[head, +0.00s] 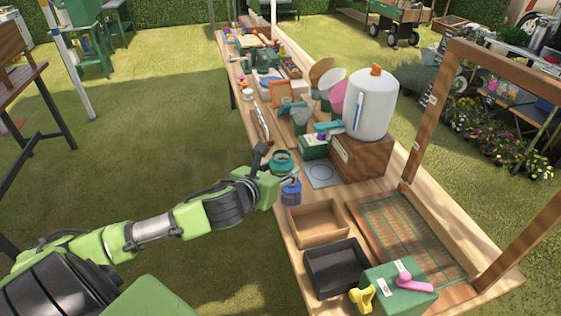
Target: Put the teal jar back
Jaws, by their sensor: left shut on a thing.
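My left gripper (280,170) reaches in from the left over the near side of the long wooden table (300,246). It is shut on the teal jar (281,158), whose round rim shows just beyond the fingers. The jar's lower part is partly hidden by my gripper, and I cannot tell if its base touches anything. A blue jar (291,194) stands just in front of the gripper, partly covered by it. A pale square mat with a ring mark (322,175) lies to the right of the jar, with nothing on it. My right gripper is out of view.
A white dispenser (372,103) stands on a wooden block (363,158) behind the mat. A wooden post (425,115) rises at right.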

